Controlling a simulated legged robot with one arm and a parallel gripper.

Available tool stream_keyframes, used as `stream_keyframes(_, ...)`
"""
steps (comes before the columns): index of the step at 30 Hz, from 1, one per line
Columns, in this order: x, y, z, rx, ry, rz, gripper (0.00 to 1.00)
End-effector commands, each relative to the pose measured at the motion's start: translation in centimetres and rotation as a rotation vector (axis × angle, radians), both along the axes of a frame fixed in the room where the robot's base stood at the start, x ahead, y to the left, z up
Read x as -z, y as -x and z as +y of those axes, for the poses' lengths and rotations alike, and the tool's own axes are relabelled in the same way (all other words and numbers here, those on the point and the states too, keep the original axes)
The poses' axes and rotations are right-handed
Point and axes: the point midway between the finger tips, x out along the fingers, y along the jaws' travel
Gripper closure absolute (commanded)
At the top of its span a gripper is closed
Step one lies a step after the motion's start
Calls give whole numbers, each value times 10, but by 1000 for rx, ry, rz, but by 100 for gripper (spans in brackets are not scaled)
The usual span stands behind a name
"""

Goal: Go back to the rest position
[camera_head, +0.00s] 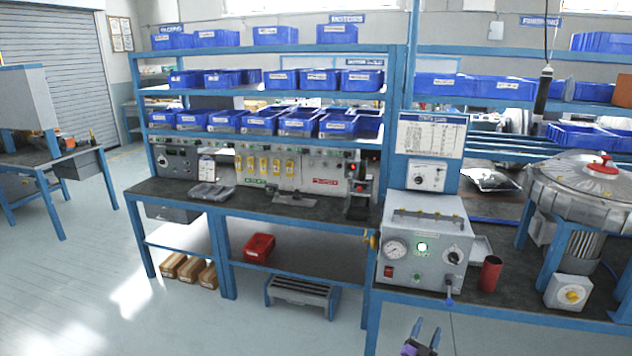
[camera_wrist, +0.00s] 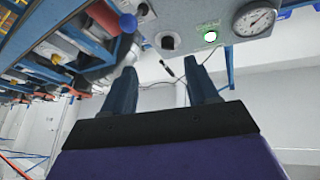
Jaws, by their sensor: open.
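My gripper (camera_head: 423,334) shows at the bottom edge of the head view, its two dark blue fingers apart with nothing between them. It is in front of and below the front edge of the bench, under the grey control box (camera_head: 425,245). In the wrist view my gripper (camera_wrist: 165,85) also has its fingers spread and empty. The control box panel (camera_wrist: 195,30), with its gauge and lit green button, shows at the top of that tilted view. The fingers look apart from the box. Most of my arm is out of view.
The bench (camera_head: 480,308) edge runs just beyond my gripper. A red cup (camera_head: 490,273) stands right of the box, and a round grey blower (camera_head: 590,190) stands farther right. Blue-framed shelves hold several blue bins (camera_head: 338,123). A step stool (camera_head: 302,292) sits underneath. Open floor (camera_head: 90,280) lies left.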

Motion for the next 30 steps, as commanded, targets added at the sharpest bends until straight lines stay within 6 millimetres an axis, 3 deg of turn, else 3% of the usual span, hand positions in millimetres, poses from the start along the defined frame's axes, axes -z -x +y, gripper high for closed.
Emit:
stream_keyframes(9,-39,-53,30,-79,-176,199,41)
stream_keyframes(15,-69,-72,62,-156,-276,358,41)
stream_keyframes(23,-111,-69,112,-274,-367,577,41)
stream_keyframes(30,-150,-37,158,-384,-409,787,41)
